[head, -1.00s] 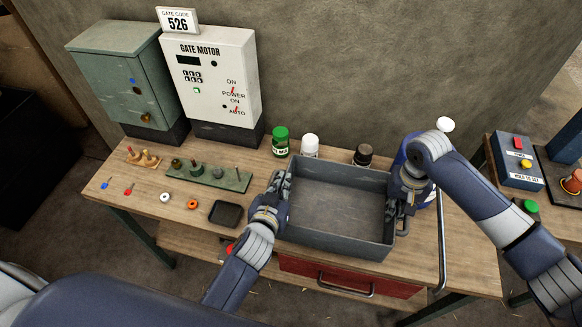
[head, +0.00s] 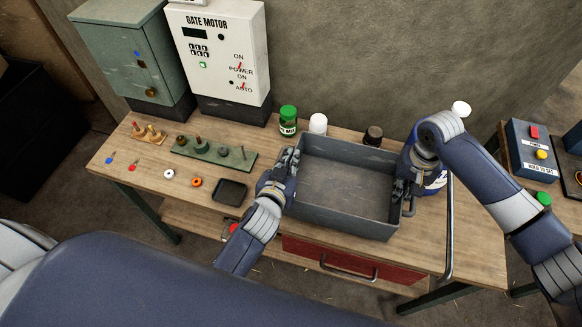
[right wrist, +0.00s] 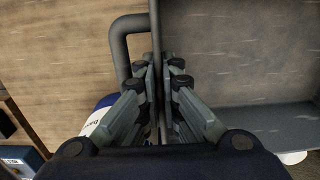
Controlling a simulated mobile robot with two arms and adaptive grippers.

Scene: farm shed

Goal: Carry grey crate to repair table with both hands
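The grey crate (head: 345,219) is empty and upright on the wooden table (head: 130,180), above its red drawer; I cannot tell whether it touches the top. My left gripper (head: 288,165) is at the crate's left wall, with its fingers at the rim. My right gripper (head: 402,190) is at the right wall, beside the bent handle. In the right wrist view its fingers (right wrist: 158,95) close on the crate's thin wall (right wrist: 230,60), with the handle (right wrist: 118,50) just outside the grip. The left fingers' contact is partly hidden in the head view.
A green-lidded jar (head: 288,121), a white bottle (head: 318,124) and a dark bottle (head: 373,136) stand close behind the crate. A blue container (head: 436,180) is partly behind my right arm. A black tray (head: 229,192) lies at left. Another table (head: 520,190) stands at right.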

